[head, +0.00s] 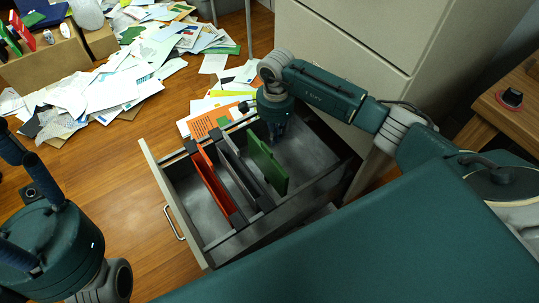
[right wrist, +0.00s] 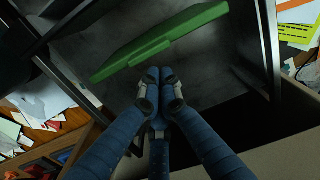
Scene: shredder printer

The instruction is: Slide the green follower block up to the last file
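The green follower block (head: 267,165) stands upright across the open drawer, on its cabinet side, apart from the files. A dark grey file (head: 238,172) is the nearest file to it, with a gap between them. An orange-red file (head: 210,182) stands further toward the drawer front. My right gripper (head: 277,138) reaches down into the drawer behind the green block, on the cabinet side. In the right wrist view its fingertips (right wrist: 159,78) are together and empty, close to the green block (right wrist: 160,44); contact cannot be told. My left gripper (head: 14,195) is at the left edge, fingers spread.
The drawer (head: 157,183) is pulled out from the beige cabinet (head: 345,55). Scattered papers (head: 110,85) cover the floor at upper left. A wooden desk (head: 510,105) is at the right. The drawer floor behind the green block is bare.

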